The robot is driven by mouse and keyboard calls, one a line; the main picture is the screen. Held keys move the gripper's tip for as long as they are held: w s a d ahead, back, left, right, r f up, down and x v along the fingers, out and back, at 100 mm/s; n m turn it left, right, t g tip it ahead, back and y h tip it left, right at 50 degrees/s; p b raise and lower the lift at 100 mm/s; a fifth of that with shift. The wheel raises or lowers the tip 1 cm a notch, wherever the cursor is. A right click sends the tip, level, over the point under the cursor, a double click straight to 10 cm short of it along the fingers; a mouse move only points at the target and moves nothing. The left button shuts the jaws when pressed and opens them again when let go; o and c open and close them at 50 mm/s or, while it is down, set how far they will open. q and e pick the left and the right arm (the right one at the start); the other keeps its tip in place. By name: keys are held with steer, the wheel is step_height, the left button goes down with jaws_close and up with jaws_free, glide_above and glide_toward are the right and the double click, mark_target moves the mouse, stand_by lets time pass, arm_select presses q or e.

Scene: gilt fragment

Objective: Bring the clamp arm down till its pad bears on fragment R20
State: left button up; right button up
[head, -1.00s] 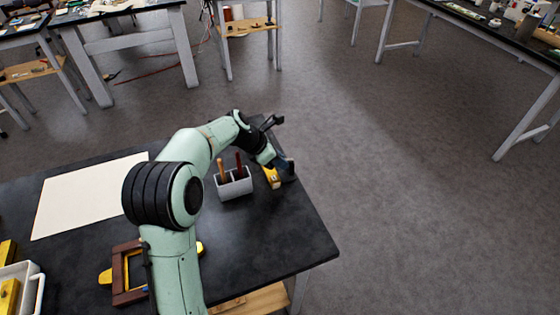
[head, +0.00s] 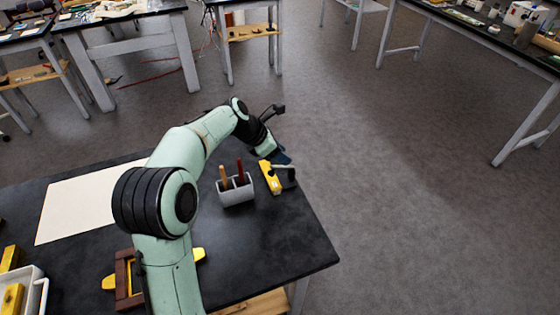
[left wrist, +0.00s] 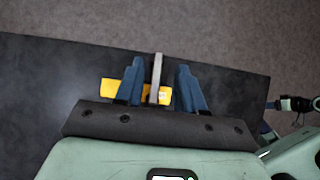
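A yellow block (head: 270,178) with a small pale label lies near the far right corner of the dark worktable (head: 270,240). The label is too small to read, so I cannot confirm it is fragment R20. A grey clamp arm (head: 285,169) stands beside and over it. In the left wrist view the arm is a narrow grey bar (left wrist: 157,80) crossing in front of the yellow block (left wrist: 120,91); pad contact cannot be told. My left gripper (head: 282,157) is at the clamp. Its blue fingers (left wrist: 160,85) are open, one either side of the bar, with gaps. My right gripper is out of view.
A grey holder (head: 237,191) with two upright handles stands just left of the clamp. A cream sheet (head: 85,205), a brown frame (head: 124,282) with yellow pieces and a white tray (head: 30,283) lie further left. The table's right edge is close.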

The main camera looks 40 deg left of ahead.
mark_target(282, 167)
arm_select(q)
step_height(282, 167, up, 14)
steer(key=p, duration=0.3)
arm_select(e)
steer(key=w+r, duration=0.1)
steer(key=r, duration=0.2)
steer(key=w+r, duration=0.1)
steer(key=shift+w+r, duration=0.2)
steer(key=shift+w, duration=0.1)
arm_select(q)
steer(key=c, duration=0.4)
steer(key=shift+d+f+m+g, duration=0.2)
steer(key=shift+d+m+g, duration=0.1)
steer(key=shift+m, duration=0.2)
jaws_close()
steer(key=w+d+f+m+g+y+p, duration=0.1)
steer(key=d+m+g+y, duration=0.2)
steer(key=m, duration=0.5)
steer(key=w+d+f+m+g+y, duration=0.1)
steer(key=d+f+m+g+y, duration=0.2)
steer(key=m, duration=0.6)
steer(key=s+a+f+y+b, duration=0.1)
steer(key=a+f, duration=0.4)
steer(key=f, duration=0.6)
steer(key=shift+s+a+f+b, duration=0.25)
steer(key=shift+s+f+b, duration=0.05)
steer(key=shift+s+b, duration=0.05)
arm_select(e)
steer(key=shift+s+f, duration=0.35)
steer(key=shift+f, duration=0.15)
